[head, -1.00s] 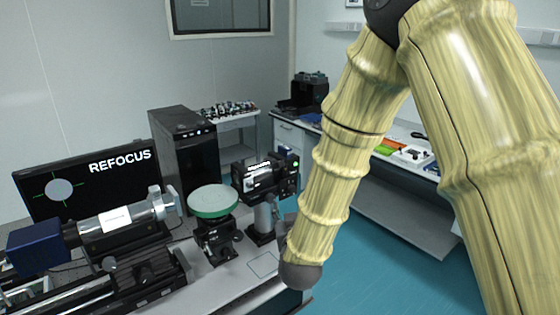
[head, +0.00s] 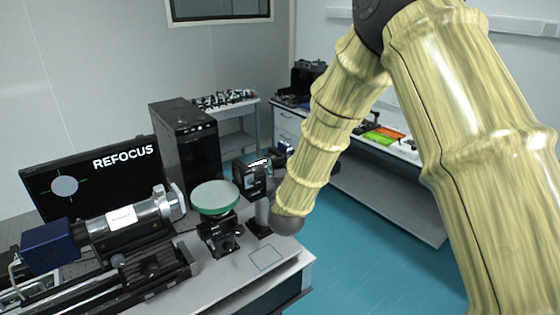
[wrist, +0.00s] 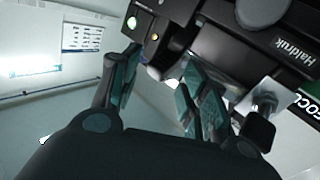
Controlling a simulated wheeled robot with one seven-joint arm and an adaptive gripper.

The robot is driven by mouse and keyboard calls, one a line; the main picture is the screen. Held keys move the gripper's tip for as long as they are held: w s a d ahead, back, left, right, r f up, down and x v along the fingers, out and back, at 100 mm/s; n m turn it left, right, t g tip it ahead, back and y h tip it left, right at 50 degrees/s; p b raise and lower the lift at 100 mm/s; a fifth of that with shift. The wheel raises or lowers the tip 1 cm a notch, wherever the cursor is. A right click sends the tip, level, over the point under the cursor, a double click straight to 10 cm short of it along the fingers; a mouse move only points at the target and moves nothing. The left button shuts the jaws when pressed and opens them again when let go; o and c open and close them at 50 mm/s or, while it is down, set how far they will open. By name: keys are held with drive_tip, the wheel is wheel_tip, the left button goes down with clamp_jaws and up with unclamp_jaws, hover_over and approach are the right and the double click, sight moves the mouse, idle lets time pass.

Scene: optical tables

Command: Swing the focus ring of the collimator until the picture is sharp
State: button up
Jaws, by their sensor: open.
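The silver collimator tube (head: 130,219) lies level on a black rail at the left, with a blue box (head: 48,246) on its left end. A silver ring-like front end (head: 168,201) is at its right; I cannot tell whether this is the focus ring. The screen (head: 110,172) behind reads REFOCUS and shows a pale grey disc (head: 65,186) near a green cross. In the wrist view my gripper (wrist: 158,92) has its fingers spread with nothing between them. It is close to a black device marked Haldruk (wrist: 250,40).
A green-rimmed round disc (head: 214,197) on a black mount stands right of the tube. A black boxy device (head: 252,174) on a post stands behind it, partly covered by my arm. A black tower (head: 187,142) stands behind.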

drive_tip(key=shift+w, duration=0.75)
clamp_jaws()
drive_tip(key=shift+w+a+r+g+p, duration=0.1)
drive_tip(key=shift+r+g+p, duration=0.3)
drive_tip(key=shift+p, duration=0.3)
drive_tip(key=n+g+p, duration=0.1)
drive_tip(key=p, duration=0.1)
drive_tip(key=w+r+n+g+p, duration=0.1)
drive_tip(key=g+p, duration=0.1)
drive_tip(key=shift+w+a+r+h, duration=0.1)
drive_tip(key=shift+a+r+h, duration=0.2)
drive_tip(key=shift+a, duration=0.1)
